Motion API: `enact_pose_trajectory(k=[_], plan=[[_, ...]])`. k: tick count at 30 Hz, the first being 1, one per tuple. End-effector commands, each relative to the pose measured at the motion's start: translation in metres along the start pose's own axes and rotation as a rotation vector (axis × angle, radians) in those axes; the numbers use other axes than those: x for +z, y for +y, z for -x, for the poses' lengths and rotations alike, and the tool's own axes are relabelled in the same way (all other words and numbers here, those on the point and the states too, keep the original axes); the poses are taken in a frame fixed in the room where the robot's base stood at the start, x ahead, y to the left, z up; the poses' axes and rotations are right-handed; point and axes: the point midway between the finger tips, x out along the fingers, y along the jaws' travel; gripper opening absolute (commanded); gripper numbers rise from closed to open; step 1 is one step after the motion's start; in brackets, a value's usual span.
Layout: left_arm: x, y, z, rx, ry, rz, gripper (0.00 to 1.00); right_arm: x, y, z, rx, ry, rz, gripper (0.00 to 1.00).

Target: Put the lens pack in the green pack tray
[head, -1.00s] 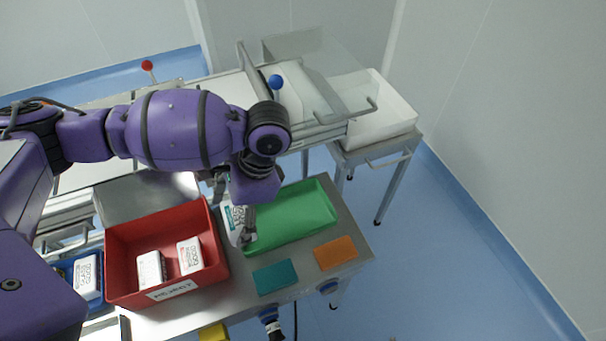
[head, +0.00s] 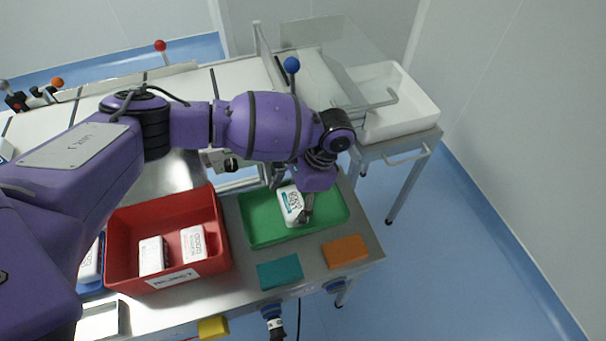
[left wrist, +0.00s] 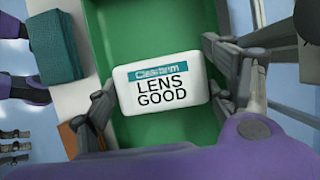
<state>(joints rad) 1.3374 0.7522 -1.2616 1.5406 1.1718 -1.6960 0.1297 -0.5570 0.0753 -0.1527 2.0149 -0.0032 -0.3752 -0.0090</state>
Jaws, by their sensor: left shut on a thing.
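The lens pack (head: 291,205) is a white block with a teal band; in the left wrist view its upward face (left wrist: 158,85) reads "LENS GOOD". My left gripper (head: 293,199) is shut on it, with one finger at each short end in the left wrist view (left wrist: 162,96). The pack is over the green pack tray (head: 262,229), within its rim as seen from the head. The tray floor also fills the middle of the left wrist view (left wrist: 150,30). I cannot tell whether the pack touches the floor. My right gripper is not in view.
A red bin (head: 128,226) with two white packs stands left of the green tray. A teal block (head: 280,272) and an orange block (head: 345,251) lie along the bench's front edge. A blue-knobbed lever (head: 292,66) and a white tray (head: 395,100) stand behind.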

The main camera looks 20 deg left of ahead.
Motion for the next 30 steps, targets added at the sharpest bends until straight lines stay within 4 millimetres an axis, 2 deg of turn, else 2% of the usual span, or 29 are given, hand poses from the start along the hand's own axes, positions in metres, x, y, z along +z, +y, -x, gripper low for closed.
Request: enact_pose_trajectory(k=[11,12,16,30], plan=[[-0.0025,0.0003,-0.0046,0.0,0.002,-0.001,0.48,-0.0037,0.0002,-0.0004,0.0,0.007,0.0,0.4],[-0.0029,0.0002,-0.0052,0.0,0.002,-0.001,0.79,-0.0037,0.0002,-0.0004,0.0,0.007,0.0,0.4],[-0.0026,0.0001,-0.0051,0.0,0.002,-0.001,0.96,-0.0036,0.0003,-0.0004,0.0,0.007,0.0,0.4],[-0.0019,-0.0001,-0.0038,-0.001,0.002,0.0,0.96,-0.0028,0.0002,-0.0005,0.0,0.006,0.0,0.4]])
